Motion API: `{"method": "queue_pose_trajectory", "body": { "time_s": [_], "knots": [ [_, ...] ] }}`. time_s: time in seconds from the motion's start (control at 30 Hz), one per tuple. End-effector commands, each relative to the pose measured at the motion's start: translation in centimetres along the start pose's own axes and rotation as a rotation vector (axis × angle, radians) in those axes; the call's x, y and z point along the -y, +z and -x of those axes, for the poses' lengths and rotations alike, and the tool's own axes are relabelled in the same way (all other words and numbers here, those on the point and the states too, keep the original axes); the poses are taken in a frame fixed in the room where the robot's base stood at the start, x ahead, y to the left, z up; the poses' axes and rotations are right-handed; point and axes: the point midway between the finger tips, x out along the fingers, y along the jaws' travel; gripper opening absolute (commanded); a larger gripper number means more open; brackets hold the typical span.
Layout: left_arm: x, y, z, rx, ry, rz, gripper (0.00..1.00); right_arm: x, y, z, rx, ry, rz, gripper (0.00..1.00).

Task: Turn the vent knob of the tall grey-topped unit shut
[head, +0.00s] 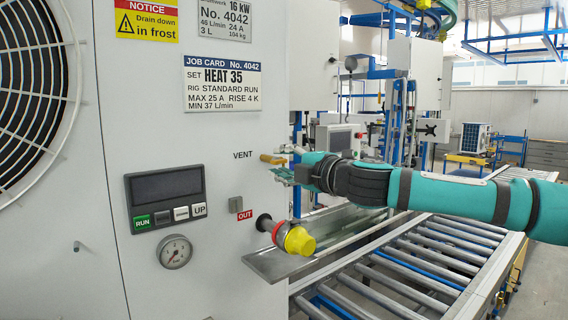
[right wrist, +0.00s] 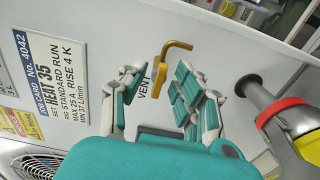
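The unit's white front panel (head: 210,120) fills the left of the head view; its top is out of view. The vent knob (head: 272,159) is a small brass-yellow part beside the printed word VENT. In the right wrist view the vent knob (right wrist: 158,82) shows as a yellow lever with a bent brass pipe above it. My right gripper (head: 288,168) comes in from the right, close to the knob. In the right wrist view the right gripper (right wrist: 159,80) is open, its fingers apart on either side of the lever, with no clear contact. My left gripper is not in view.
Below the vent, a dark outlet with a red ring and yellow cap (head: 299,240) sticks out over a metal tray (head: 268,266). A display panel (head: 166,192) and a gauge (head: 175,252) are on the panel. A roller conveyor (head: 400,265) runs at the right.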

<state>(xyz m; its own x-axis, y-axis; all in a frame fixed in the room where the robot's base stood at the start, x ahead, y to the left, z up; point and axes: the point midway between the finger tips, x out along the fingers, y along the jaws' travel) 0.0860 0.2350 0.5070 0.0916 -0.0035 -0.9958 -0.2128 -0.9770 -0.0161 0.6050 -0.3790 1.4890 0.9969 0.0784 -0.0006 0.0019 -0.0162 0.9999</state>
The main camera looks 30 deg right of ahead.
Motion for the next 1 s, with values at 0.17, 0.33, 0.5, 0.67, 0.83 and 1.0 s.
{"method": "queue_pose_trajectory", "body": {
  "time_s": [0.17,0.33,0.5,0.67,0.83,1.0],
  "knots": [
    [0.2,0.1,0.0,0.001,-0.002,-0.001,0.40,-0.1,0.1,0.4,0.001,0.003,0.000,0.31],
    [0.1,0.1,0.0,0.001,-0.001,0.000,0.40,-0.3,0.1,2.1,0.001,0.006,0.000,0.31],
    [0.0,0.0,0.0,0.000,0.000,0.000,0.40,-0.4,0.1,4.1,0.002,0.007,0.001,0.31],
    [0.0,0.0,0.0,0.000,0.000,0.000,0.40,-0.3,0.0,5.8,-0.001,0.007,0.000,0.31],
    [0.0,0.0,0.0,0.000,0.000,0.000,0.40,-0.3,0.0,7.5,0.000,0.006,0.003,0.31],
    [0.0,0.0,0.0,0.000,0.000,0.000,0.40,-0.2,0.0,9.1,-0.001,0.005,0.001,0.31]
  ]
}}
